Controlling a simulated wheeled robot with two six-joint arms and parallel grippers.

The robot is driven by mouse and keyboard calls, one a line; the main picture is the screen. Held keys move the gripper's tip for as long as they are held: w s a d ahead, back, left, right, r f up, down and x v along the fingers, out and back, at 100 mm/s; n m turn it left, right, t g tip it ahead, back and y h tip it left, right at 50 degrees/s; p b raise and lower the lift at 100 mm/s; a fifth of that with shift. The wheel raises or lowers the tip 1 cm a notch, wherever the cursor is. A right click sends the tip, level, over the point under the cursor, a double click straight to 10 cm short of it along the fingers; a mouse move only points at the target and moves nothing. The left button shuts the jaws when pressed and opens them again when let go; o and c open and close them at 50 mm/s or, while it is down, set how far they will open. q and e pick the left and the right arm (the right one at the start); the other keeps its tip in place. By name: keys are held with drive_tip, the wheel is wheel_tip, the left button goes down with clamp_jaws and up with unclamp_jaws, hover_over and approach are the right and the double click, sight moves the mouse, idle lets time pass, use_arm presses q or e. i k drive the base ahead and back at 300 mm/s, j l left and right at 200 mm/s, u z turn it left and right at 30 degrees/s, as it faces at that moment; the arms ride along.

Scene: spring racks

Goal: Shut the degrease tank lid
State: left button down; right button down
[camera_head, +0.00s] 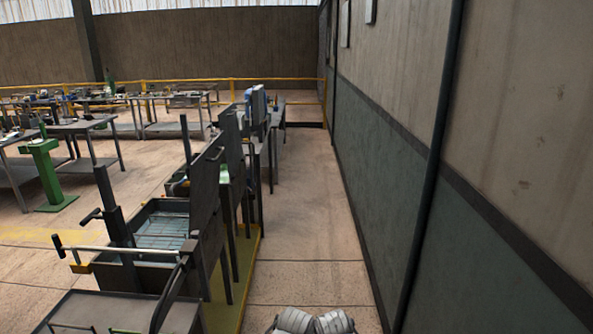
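A row of dark metal tanks runs away from me left of the wall. The nearest open tank (108,268) holds bluish liquid and a wire basket (165,232). A dark panel that looks like its raised lid (206,192) stands upright along its right side. Further upright panels (232,145) stand behind it. No label is readable, so I cannot tell which tank is the degrease tank. Neither of my grippers shows; only pale rounded parts, apparently mine, are at the bottom edge.
A dark-topped unit (125,312) with a curved dark bar (170,295) is at the lower left. A long wall (440,215) with a vertical pipe (425,190) bounds the right. Bare floor (310,225) lies between tanks and wall. Workbenches (75,127) and a green stand (46,170) are left.

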sight(227, 120)
drive_tip(key=i+u, duration=0.1)
drive_tip(key=i, duration=1.6)
drive_tip(key=i+l+u, duration=0.1)
drive_tip(key=i, duration=1.65)
